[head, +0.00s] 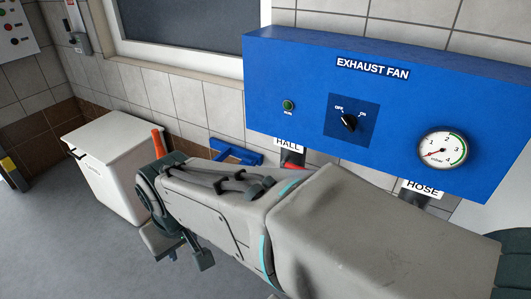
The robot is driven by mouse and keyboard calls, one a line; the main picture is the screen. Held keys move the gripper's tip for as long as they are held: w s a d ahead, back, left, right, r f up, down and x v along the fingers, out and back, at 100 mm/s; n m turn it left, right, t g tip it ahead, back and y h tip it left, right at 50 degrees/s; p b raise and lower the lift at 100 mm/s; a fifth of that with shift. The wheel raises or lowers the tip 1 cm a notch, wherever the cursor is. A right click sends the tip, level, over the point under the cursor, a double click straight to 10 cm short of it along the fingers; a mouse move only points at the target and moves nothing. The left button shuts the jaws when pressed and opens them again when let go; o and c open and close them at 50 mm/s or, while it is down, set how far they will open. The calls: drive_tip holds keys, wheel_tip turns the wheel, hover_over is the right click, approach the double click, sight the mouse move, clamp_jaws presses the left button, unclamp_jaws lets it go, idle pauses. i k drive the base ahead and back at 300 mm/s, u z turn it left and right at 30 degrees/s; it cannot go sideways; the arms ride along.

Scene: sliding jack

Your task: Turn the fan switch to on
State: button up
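The fan switch (349,122) is a black rotary knob on a dark blue square plate, on the blue box marked EXHAUST FAN (300,70). Its pale mark points up and left, towards the OFF label; the ON label is to the upper right. My gripper (188,260) hangs at the far left end of my arm, low and left of the switch, well apart from it. Its fingers are small, dark and partly hidden by the wrist, so I cannot tell whether they are open. Nothing is seen held.
A green lamp (288,105) is left of the switch, and a round gauge (442,149) is to its right. HALL (287,142) and HOSE (422,190) labels sit below the box. A white bin (107,165) stands left. Air before the switch looks clear.

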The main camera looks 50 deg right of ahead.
sight(350, 121)
drive_tip(key=i, duration=0.45)
drive_tip(key=z, duration=0.8)
drive_tip(key=k, duration=1.1)
drive_tip(key=z, duration=1.1)
drive_tip(key=i, duration=0.5)
